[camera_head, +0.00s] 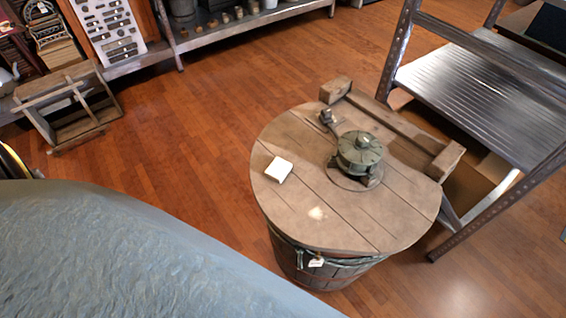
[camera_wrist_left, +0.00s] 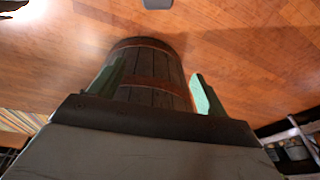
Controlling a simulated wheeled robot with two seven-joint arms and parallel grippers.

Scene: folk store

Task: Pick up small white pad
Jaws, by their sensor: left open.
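The small white pad (camera_head: 279,169) lies flat on the left part of a round wooden barrel top (camera_head: 290,228) in the head view. Nothing touches it from above. My left gripper (camera_wrist_left: 154,85) shows in the left wrist view with its two green fingers spread and nothing between them. A wooden barrel with metal bands (camera_wrist_left: 152,68) stands beyond the fingers. The pad cannot be seen in the wrist view. Neither gripper shows in the head view.
A dark green metal device (camera_head: 360,153) stands on the barrel top, right of the pad, near a wooden beam (camera_head: 390,127). A metal shelf (camera_head: 480,85) stands at the right. A large blue-grey surface (camera_head: 110,250) fills the lower left. Open floor (camera_head: 190,130) lies left of the barrel.

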